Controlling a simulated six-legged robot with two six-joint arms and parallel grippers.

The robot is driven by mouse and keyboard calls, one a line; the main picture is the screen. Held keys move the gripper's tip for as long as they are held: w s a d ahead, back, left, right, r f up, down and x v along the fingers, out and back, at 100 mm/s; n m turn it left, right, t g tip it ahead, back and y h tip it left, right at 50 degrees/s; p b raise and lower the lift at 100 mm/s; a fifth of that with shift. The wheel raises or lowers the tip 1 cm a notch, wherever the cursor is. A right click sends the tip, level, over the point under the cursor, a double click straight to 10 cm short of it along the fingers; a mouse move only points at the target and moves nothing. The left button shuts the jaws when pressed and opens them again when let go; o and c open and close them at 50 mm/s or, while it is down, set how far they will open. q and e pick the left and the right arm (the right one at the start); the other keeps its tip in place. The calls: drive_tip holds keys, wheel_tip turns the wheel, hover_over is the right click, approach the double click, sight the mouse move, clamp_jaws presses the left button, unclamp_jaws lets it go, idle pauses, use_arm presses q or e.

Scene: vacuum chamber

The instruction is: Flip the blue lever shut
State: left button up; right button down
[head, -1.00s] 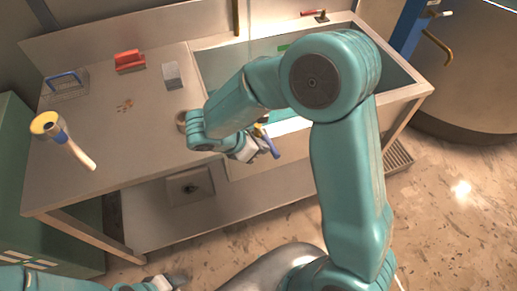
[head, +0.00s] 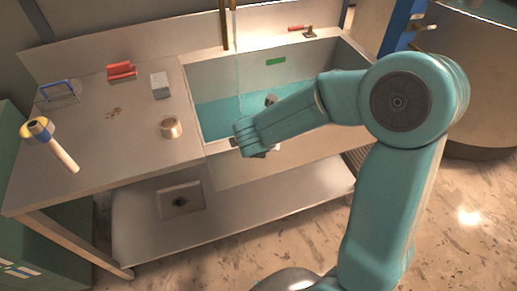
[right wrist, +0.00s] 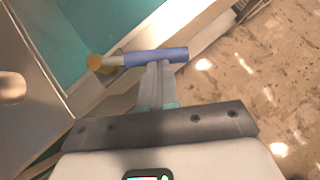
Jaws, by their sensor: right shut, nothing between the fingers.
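The blue lever (right wrist: 158,56) shows in the right wrist view as a blue sleeve on a pale shaft with a yellow-orange round end (right wrist: 95,62). It lies across the picture, close to the front rim of the sink (right wrist: 112,82). My right gripper (right wrist: 160,66) is shut and empty. Its fingertips are right at the blue sleeve; I cannot tell if they touch it. In the head view my right arm reaches to the sink's front wall, and its wrist hides the lever and most of the right gripper (head: 266,153). My left gripper is out of view.
The sink (head: 222,158) holds teal liquid, with a thin clear stream (head: 238,62) falling into it. On the counter (head: 105,150) left of it are a metal cup (head: 171,128), grey block (head: 160,85), red block (head: 121,71) and pale-handled tool (head: 55,147).

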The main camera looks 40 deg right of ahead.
drive_tip(key=d+n+y, duration=0.1)
drive_tip(key=n, duration=0.1)
drive_tip(key=w+d+n+t+y, duration=0.1)
drive_tip(key=d+n, duration=0.1)
drive_tip(key=shift+w+d+t, duration=0.1)
drive_tip(key=shift+w+t, duration=0.05)
drive_tip(key=shift+t, duration=0.15)
drive_tip(key=shift+w+d+n+y, duration=0.3)
drive_tip(key=shift+w+d+n, duration=0.2)
drive_tip(key=shift+w, duration=0.15)
drive_tip(key=shift+d, duration=0.15)
